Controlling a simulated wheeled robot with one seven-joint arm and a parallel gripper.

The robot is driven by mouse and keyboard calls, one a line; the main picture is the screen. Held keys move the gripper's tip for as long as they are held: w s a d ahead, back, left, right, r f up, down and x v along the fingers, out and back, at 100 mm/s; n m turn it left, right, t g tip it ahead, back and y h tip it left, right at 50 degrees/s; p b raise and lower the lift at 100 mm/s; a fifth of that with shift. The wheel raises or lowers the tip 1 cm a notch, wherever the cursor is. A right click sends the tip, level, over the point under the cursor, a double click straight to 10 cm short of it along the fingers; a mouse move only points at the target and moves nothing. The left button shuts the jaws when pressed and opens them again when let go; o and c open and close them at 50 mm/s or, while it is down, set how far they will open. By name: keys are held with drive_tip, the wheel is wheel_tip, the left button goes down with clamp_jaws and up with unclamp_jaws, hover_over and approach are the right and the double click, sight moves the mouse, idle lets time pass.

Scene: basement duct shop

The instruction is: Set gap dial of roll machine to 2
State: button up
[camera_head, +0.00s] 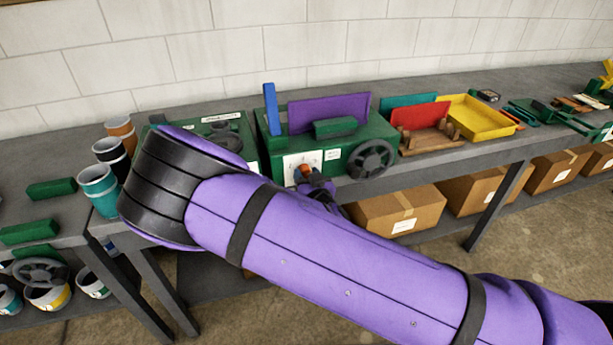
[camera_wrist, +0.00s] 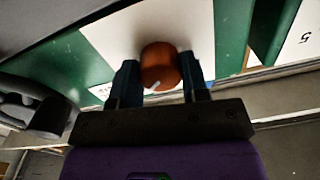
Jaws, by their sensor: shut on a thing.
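The green roll machine (camera_head: 345,160) stands on the grey bench, with a white dial plate on its front. The orange gap dial (camera_head: 304,171) sits on that plate. In the wrist view, the dial (camera_wrist: 160,66) is a round orange knob with a pale pointer mark toward its lower edge. My gripper (camera_wrist: 160,82) has its two blue-grey fingers on either side of the knob, shut on it. In the head view my gripper (camera_head: 318,186) is partly hidden behind my purple arm. The dial numbers are too small or hidden to read.
A black handwheel (camera_head: 371,159) is on the machine's front, right of the dial. A blue upright bar (camera_head: 271,109) and purple sheet (camera_head: 329,112) rise from it. A yellow tray (camera_head: 487,119) lies right; cups (camera_head: 99,188) stand left. Cardboard boxes (camera_head: 396,213) sit below.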

drive_tip(key=n, duration=1.6)
drive_tip(key=shift+n, duration=0.4)
drive_tip(key=n, duration=0.5)
drive_tip(key=shift+h, duration=0.3)
drive_tip(key=shift+n, duration=0.3)
drive_tip(key=o, duration=0.9)
drive_tip(key=shift+s, duration=0.1)
